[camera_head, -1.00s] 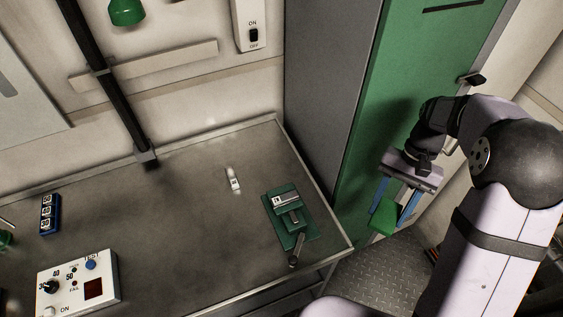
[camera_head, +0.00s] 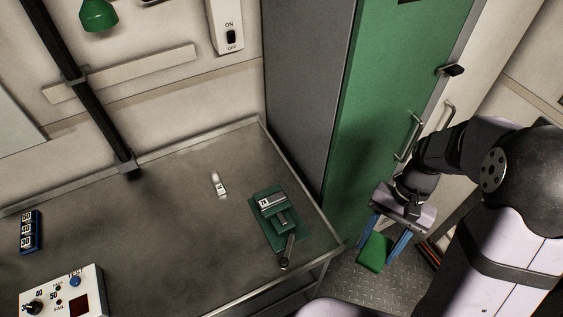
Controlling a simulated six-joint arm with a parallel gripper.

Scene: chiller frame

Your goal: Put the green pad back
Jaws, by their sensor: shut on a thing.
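The green pad (camera_head: 375,253) is a small flat green block between the blue fingers of my gripper (camera_head: 383,241). My gripper is shut on it and points downward. It holds the pad over the metal floor, to the right of the bench's front right corner and in front of the green door. The place the pad belongs to cannot be told from this view.
A grey bench (camera_head: 160,230) carries a green vise (camera_head: 276,214), a small white object (camera_head: 218,185), a blue block with numbers (camera_head: 31,232) and a white test box (camera_head: 62,294). A green cabinet door (camera_head: 395,80) with handles stands behind my arm. Patterned floor (camera_head: 345,280) lies below.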

